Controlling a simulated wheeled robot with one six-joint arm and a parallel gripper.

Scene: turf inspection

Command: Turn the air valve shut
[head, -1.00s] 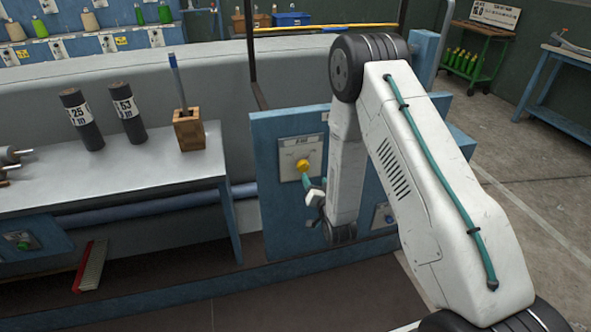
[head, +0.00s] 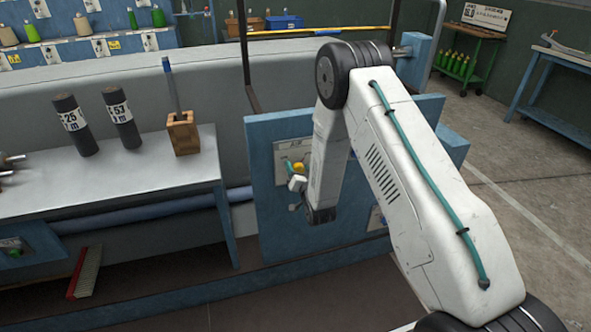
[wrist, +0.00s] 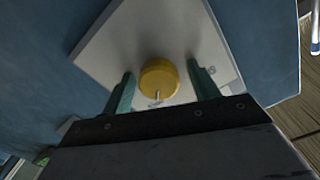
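The air valve is a yellow knob (wrist: 159,78) on a pale plate (wrist: 137,38), fixed to a blue panel. In the head view the knob (head: 299,168) is partly covered by my gripper (head: 290,166). In the wrist view my gripper (wrist: 160,80) is open, with one teal finger on each side of the knob. A gap shows between each finger and the knob. How deep the fingers reach along the knob is hard to tell. A small pale pointer shows at the knob's lower edge.
A grey bench (head: 105,185) to the left holds two dark labelled cylinders (head: 121,118) and a wooden block (head: 183,133) with a blue rod. A red-backed brush (head: 84,272) stands below. Open floor (head: 530,210) lies to the right.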

